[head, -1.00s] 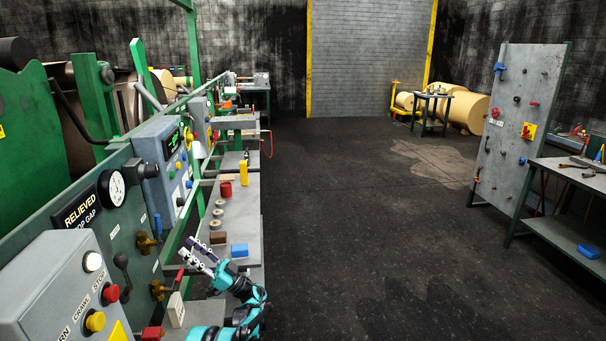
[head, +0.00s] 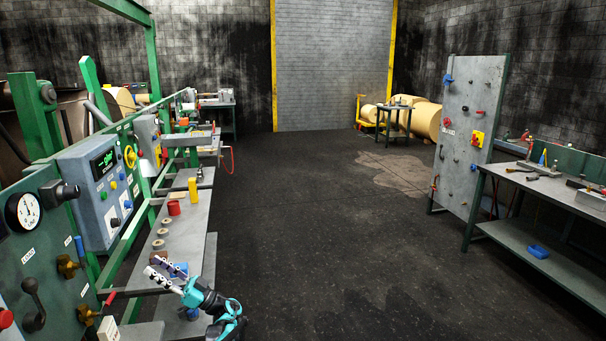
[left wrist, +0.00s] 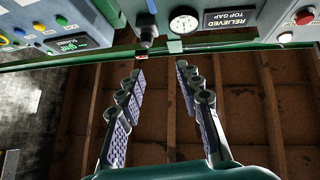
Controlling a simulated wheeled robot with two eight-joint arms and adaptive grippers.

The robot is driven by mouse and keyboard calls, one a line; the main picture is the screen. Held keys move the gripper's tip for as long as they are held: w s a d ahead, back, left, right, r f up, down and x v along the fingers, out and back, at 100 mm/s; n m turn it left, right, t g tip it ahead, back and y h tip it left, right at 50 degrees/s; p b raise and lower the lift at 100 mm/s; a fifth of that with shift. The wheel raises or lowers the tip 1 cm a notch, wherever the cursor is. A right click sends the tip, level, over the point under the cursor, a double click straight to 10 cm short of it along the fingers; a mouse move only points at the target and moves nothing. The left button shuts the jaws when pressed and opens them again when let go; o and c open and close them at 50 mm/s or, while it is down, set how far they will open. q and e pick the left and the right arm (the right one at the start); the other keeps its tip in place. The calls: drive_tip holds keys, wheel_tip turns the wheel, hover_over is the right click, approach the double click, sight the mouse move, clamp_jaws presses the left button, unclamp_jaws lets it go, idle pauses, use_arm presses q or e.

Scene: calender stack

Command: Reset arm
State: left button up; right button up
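My left gripper (head: 151,264) is at the lower left of the head view, beside the grey work shelf (head: 195,222) along the green machine. Its two pale, patterned fingers stand apart. In the left wrist view the gripper (left wrist: 161,69) is open, with nothing between its fingers. Behind the fingers lie brown panels with ribs (left wrist: 240,115). The teal arm is bent at the bottom of the head view. My right gripper is not in view.
Red and yellow items (head: 193,188) and several round rings stand on the shelf. Control panels (head: 100,190) with knobs and a gauge line the left. A wide dark floor (head: 310,240) is clear. A grey board (head: 465,130) and bench (head: 540,180) stand right.

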use_arm(q)
drive_tip(key=s+a+r+m+t+h, duration=0.3)
drive_tip(key=a+r+m+h, duration=0.1)
drive_tip(key=r+m+h, duration=0.15)
drive_tip(key=s+d+f+m+t+h, duration=0.2)
drive_tip(key=s+d+m+h, duration=0.25)
drive_tip(key=s+h, duration=0.35)
drive_tip(key=s+d+f+m+t+h, duration=0.1)
drive_tip(key=s+d+f+m+h, duration=0.1)
drive_tip(key=s+d+f+h, duration=0.2)
drive_tip(key=s+d+f+m+h, duration=0.3)
drive_tip(key=s+d+f+h, duration=0.1)
drive_tip(key=s+d, duration=0.7)
drive_tip(key=s+d+f+m+t+h, duration=0.1)
drive_tip(key=s+d+f+h, duration=0.3)
drive_tip(key=s+d, duration=0.4)
drive_tip(key=shift+s+f+m+t, duration=0.3)
drive_tip(key=shift+s+m, duration=0.35)
drive_tip(key=shift+m, duration=0.05)
drive_tip(key=shift+h, duration=0.25)
